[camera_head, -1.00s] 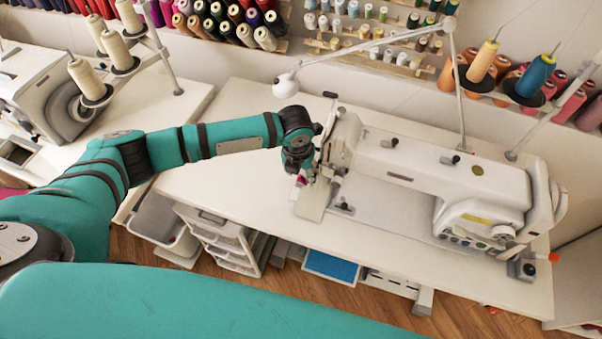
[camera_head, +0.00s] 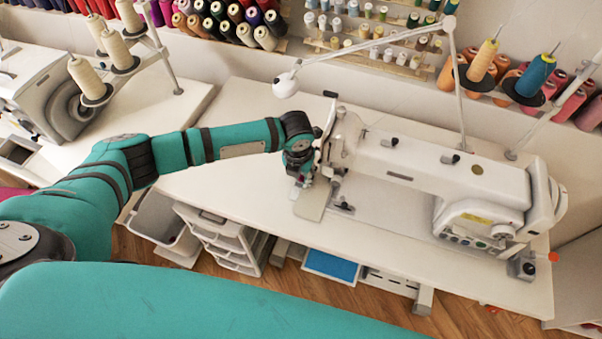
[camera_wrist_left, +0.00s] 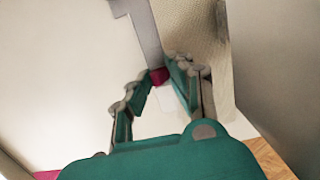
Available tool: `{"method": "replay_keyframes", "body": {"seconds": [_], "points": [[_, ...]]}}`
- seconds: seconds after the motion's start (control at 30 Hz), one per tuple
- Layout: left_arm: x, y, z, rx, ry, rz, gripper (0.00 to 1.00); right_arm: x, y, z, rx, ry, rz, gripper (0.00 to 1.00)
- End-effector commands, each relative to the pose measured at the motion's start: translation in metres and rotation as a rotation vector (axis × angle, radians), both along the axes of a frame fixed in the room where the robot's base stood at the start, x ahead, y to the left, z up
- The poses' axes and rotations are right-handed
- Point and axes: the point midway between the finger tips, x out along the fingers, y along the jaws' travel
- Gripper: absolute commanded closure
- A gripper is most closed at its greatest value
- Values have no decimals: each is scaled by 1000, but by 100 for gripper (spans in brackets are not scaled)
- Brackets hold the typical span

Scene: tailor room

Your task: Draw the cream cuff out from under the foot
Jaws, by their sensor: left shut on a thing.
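My left gripper (camera_head: 301,178) is at the needle end of the white sewing machine (camera_head: 440,175), low over the table. In the left wrist view its two teal fingers (camera_wrist_left: 161,78) close in towards each other. A cream, ribbed-looking cloth, which I take for the cream cuff (camera_wrist_left: 198,30), lies just beyond and beside the right finger, next to a grey machine part. My right gripper is out of view.
The white table (camera_head: 235,185) is clear to the left of the machine. A lamp (camera_head: 286,86) hangs behind the machine head. Thread cones (camera_head: 535,75) stand at the back right. A second machine (camera_head: 50,90) stands at the far left.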

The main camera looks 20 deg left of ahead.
Motion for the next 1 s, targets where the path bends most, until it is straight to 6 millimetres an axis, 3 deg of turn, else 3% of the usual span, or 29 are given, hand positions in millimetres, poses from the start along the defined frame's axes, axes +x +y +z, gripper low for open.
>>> {"method": "replay_keyframes", "body": {"seconds": [0.7, 1.0], "points": [[1, 23, 1, 0, 0, 1, 100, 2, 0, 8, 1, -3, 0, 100], [1, 23, 1, 0, 0, 0, 100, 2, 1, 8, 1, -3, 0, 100]]}}
